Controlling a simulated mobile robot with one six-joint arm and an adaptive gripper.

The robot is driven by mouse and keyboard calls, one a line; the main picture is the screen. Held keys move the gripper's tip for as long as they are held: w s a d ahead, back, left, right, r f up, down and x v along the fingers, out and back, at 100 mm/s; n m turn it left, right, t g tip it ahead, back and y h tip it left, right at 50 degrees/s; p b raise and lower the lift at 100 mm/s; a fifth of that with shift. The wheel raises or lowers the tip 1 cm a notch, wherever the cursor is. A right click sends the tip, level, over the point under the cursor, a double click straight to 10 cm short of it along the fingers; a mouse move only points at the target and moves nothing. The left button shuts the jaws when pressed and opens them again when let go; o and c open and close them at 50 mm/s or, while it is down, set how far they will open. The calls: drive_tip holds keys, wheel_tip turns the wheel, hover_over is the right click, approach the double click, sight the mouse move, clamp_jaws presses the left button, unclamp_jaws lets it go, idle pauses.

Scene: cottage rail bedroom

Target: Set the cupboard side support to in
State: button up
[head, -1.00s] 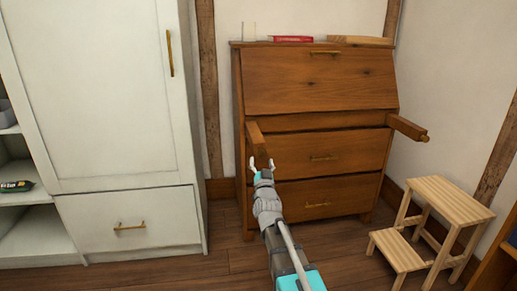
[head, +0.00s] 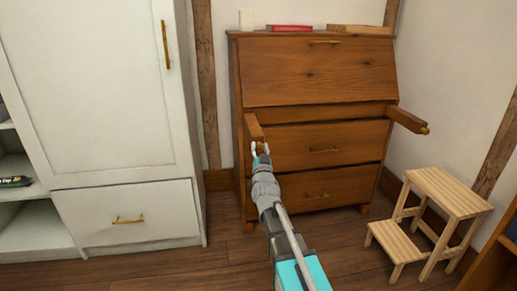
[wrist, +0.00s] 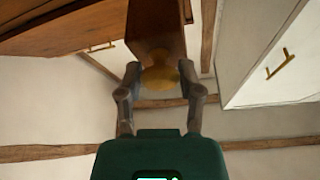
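The cupboard is a brown wooden bureau (head: 320,75) with a sloped front and drawers. Two side supports stick out of it, a left one (head: 254,128) and a right one (head: 407,119). My gripper (head: 260,149) is at the front end of the left support. In the wrist view the support (wrist: 157,30) points at my gripper (wrist: 160,72), and its brass knob (wrist: 160,77) sits between the two fingers, which appear to close on its sides. The fingers partly hide the support's end in the head view.
A white wardrobe (head: 95,90) with a drawer stands left of the bureau. A light wooden step stool (head: 447,192) stands on the floor at the right. A red book (head: 290,28) lies on the bureau top. The floor before the bureau is clear.

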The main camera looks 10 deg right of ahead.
sight(251, 126)
clamp_jaws()
drive_tip(key=shift+w, duration=0.15)
drive_tip(key=w, duration=1.9)
drive_tip(key=shift+d, duration=0.1)
drive_tip(key=o, duration=0.7)
unclamp_jaws()
drive_tip(key=shift+s, duration=0.1)
